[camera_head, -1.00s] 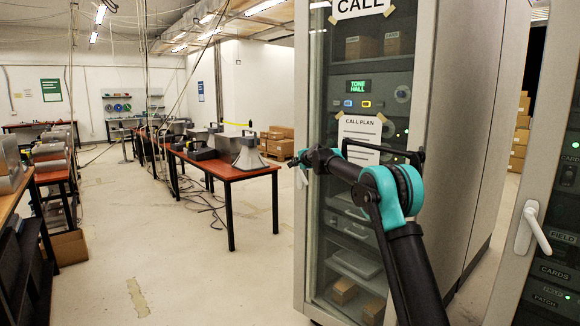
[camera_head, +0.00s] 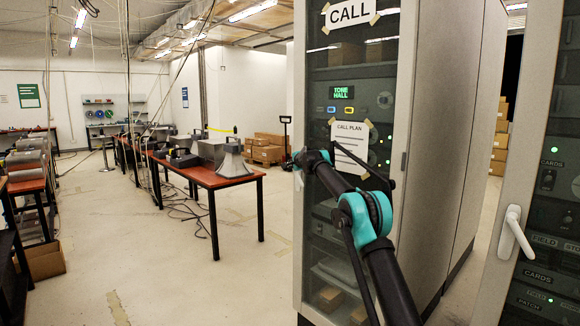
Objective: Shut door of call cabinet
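The call cabinet (camera_head: 447,150) stands right of centre, a tall grey cabinet. Its glazed door (camera_head: 401,110) has a pale frame and bears a "CALL" sign (camera_head: 362,11) and a "CALL PLAN" sheet (camera_head: 350,146). Dim shelves, boxes and a green "TONE HALL" display show through the glass. I cannot tell whether the door is fully shut or slightly ajar. My black and teal arm crosses in front of the door. My gripper (camera_head: 298,163) is at the door's left edge; it is small and partly hidden by my wrist, so its fingers and any contact are unclear.
Another glazed cabinet door with a white handle (camera_head: 515,232) stands close at the right. A red-topped table (camera_head: 215,178) with a horn loudspeaker (camera_head: 233,162) is at left centre. Cables lie beneath it. Boxes (camera_head: 268,148) are stacked behind. Open floor lies between table and cabinet.

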